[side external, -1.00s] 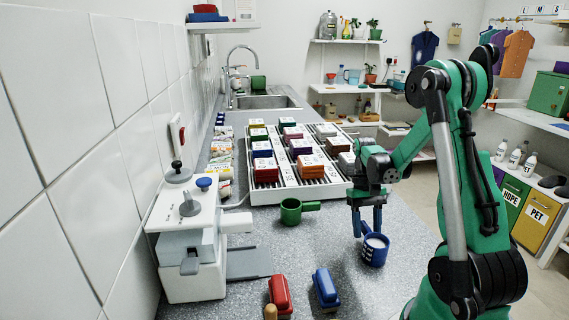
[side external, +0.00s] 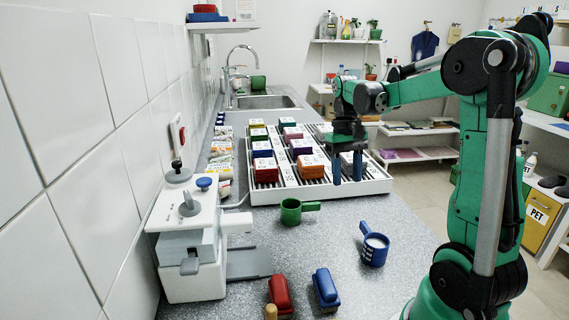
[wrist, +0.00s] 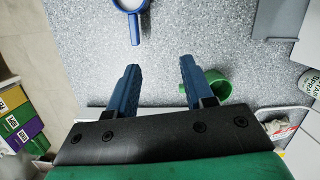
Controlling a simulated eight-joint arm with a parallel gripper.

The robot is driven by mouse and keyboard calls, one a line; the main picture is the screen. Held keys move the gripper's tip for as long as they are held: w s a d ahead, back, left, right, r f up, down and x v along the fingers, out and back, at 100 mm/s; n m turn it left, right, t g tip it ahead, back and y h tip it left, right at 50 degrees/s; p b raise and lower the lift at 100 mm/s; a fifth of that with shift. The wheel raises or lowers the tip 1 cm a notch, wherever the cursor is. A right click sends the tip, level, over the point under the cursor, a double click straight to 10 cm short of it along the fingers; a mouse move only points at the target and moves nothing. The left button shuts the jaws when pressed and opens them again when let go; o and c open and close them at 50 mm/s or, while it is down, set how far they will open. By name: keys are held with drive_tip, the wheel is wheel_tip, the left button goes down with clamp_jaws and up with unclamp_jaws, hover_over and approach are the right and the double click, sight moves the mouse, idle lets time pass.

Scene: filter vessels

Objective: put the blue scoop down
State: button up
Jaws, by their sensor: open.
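The blue scoop (side external: 374,247) stands on the grey speckled counter near its right edge, its handle pointing up and left, with white contents in its cup. It also shows at the top of the wrist view (wrist: 133,14), partly cut off by the frame edge. My gripper (side external: 347,183) is open and empty, its two blue fingers apart, above the front right part of the white rack. In the wrist view my gripper (wrist: 159,68) is apart from the scoop, with bare counter between its fingertips.
A green scoop (side external: 291,211) stands left of the blue one. The white rack (side external: 330,195) holds several coloured blocks. A white and grey machine (side external: 190,240) stands at left. A red brush-like block (side external: 280,293) and a blue one (side external: 326,289) lie in front.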

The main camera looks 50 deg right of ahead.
drive_tip(key=w+a+n+t, duration=0.1)
drive_tip(key=a+n+t, duration=0.2)
drive_tip(key=a, duration=0.6)
drive_tip(key=w+a+n+t+h, duration=0.1)
drive_tip(key=a+n+t, duration=0.3)
drive_tip(key=a, duration=0.6)
drive_tip(key=shift+w+a+t, duration=0.25)
drive_tip(key=shift+w+t, duration=0.05)
drive_tip(key=shift+t, duration=0.8)
